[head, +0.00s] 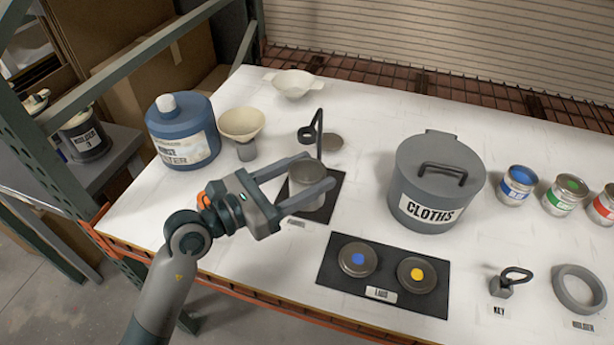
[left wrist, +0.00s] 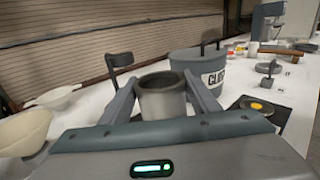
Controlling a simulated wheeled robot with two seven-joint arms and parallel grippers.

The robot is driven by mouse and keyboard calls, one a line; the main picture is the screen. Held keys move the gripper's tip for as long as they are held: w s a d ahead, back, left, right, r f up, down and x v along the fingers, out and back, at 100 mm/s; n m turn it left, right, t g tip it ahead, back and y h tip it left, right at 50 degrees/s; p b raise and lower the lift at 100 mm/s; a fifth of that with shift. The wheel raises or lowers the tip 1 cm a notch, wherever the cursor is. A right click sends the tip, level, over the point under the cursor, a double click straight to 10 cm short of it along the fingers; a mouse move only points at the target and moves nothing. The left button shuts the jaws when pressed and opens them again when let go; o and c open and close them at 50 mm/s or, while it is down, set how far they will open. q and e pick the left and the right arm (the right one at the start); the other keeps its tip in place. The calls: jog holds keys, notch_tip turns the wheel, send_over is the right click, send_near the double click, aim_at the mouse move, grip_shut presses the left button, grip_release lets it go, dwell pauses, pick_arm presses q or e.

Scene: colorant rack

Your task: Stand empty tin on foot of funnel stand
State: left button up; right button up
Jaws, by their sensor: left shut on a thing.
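The empty tin (head: 306,190) is a grey open-topped can, upright over a small black mat (head: 332,182). My left gripper (head: 322,172) is shut on it, one finger on each side. In the left wrist view the tin (left wrist: 162,100) shows its open mouth between the fingers. I cannot tell whether the tin touches the mat. My right gripper is not in view.
A cream funnel (head: 242,122) and a blue jug (head: 182,132) stand to the left. A white bowl (head: 293,83) is behind. A large grey CLOTHS bin (head: 430,205) stands to the right. A black lid mat (head: 328,268) lies in front, with two lids.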

aim_at(307, 178)
pick_arm(q)
jog(key=w+f, duration=0.1)
jog(key=w, duration=0.1)
jog(key=w+f, duration=0.1)
jog(key=w, duration=0.1)
jog(key=w+f, duration=0.2)
jog(key=w, duration=0.1)
jog(key=shift+f, duration=0.1)
jog(key=shift+f, duration=2)
jog(key=shift+f, duration=0.15)
jog(key=o, duration=1)
jog(key=shift+o, duration=0.5)
